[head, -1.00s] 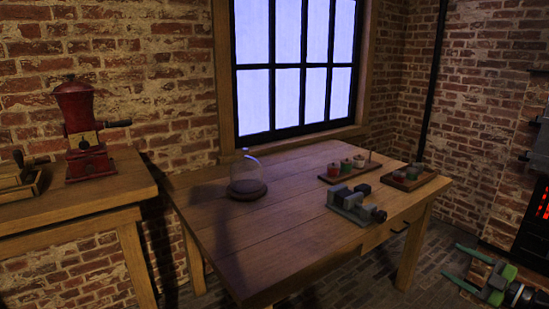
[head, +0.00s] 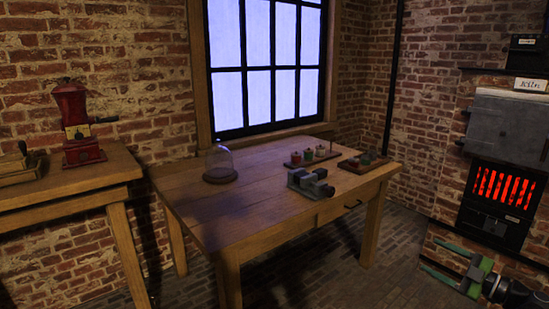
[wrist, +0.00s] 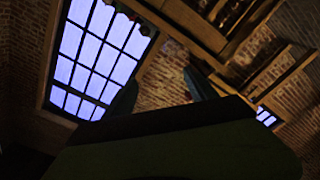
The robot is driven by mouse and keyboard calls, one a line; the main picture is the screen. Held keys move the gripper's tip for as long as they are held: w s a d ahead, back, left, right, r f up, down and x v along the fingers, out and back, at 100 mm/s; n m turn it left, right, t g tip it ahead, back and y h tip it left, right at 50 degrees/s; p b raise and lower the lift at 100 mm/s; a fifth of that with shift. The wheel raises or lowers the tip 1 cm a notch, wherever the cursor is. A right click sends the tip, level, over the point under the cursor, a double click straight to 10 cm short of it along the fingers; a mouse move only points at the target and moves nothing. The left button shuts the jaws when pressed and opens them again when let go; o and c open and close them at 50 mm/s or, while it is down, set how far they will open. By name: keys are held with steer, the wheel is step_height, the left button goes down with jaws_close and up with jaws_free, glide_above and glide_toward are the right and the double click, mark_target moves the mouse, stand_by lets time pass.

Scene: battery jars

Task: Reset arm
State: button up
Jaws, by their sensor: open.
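My gripper (head: 432,256) shows at the lower right of the head view, with green fingers spread apart. It is open and nothing is between the fingers. It is in front of the brick floor and wall, below the kiln and to the right of the wooden table (head: 240,215), well clear of it. In the wrist view, the dark fingers of my gripper (wrist: 160,84) stand apart, with the window and roof beams beyond them.
The table holds a glass dome (head: 219,163), a grey vise (head: 311,183) and two trays of small jars (head: 308,156). A red grinder (head: 78,128) stands on the left bench. The kiln (head: 505,130) glows at right. Floor between table and gripper is clear.

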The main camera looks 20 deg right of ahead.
steer(key=w+a+f+n+g+y, duration=0.2)
steer(key=w+a+n+g+y, duration=0.4)
steer(key=w+a, duration=1.7)
steer(key=w+a+f+n+g+y, duration=0.1)
steer(key=a+f+g, duration=0.1)
steer(key=a, duration=0.5)
steer(key=w+a+f+g+y, duration=0.1)
steer(key=w+a+f, duration=0.1)
steer(key=a, duration=0.5)
steer(key=s+a+f+m+g+h, duration=0.15)
steer(key=a+f+g, duration=0.35)
steer(key=a, duration=0.7)
steer(key=s+a+f+m+g+h, duration=0.1)
steer(key=a+f+g+h, duration=0.2)
steer(key=a+f, duration=0.6)
steer(key=s+a+f+m+h, duration=0.2)
steer(key=s+a+m+h, duration=0.1)
steer(key=m+h, duration=0.1)
steer(key=d+f+m+h, duration=0.2)
steer(key=d+m+h, duration=0.2)
steer(key=d+m, duration=0.65)
step_height(320, 180, up, 31)
steer(key=a+m+p, duration=0.1)
steer(key=m+p, duration=0.1)
steer(key=p, duration=2.9)
steer(key=shift+a, duration=0.35)
